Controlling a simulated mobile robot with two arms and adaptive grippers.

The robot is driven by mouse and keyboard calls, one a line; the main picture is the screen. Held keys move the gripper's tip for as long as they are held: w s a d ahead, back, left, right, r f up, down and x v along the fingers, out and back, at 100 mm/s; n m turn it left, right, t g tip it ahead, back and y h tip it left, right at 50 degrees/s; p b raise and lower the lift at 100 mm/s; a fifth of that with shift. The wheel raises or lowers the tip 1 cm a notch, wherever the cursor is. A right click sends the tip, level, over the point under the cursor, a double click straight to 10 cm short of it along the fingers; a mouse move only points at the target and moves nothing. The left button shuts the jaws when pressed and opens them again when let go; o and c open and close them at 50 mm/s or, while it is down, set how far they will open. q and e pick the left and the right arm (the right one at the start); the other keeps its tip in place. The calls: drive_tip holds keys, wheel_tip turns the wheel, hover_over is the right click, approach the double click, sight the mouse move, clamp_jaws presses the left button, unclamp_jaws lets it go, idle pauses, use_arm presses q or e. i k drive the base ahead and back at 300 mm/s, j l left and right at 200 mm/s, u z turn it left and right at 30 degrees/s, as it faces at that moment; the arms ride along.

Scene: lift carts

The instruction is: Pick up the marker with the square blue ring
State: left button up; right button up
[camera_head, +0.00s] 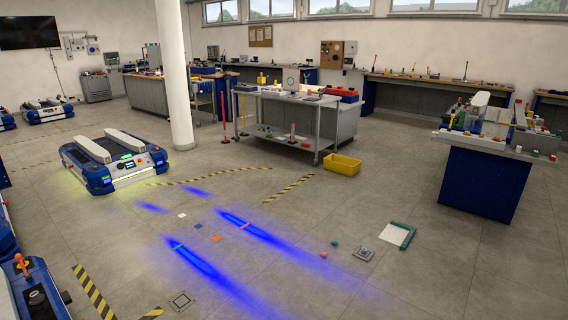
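I cannot clearly make out a marker with a square blue ring. A small blue piece (199,227) lies on the floor between a white piece (182,215) and an orange piece (215,238); it is too small to show a ring. A grey square plate (363,254) with a smaller square inside lies further right. Upright pieces stand on the work tables, among them a pink one (292,133) on the metal cart's lower shelf; their details are too small to tell. Neither of my grippers is in view.
A blue-and-white lift cart (115,160) stands at the left, near a white column (174,75). A metal table cart (295,115), a yellow bin (341,165) and a blue-sided table (484,180) stand further back. The middle floor is mostly open, with small flat pieces scattered.

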sight(362, 252)
drive_tip(key=i+j, duration=0.1)
drive_tip(key=i, duration=1.15)
drive_tip(key=i+j, duration=0.15)
drive_tip(key=i, duration=0.45)
drive_tip(key=i+j+z, duration=0.15)
drive_tip(key=i+z, duration=0.25)
drive_tip(key=i, duration=0.15)
drive_tip(key=i+j+z, duration=0.4)
drive_tip(key=i+l, duration=0.1)
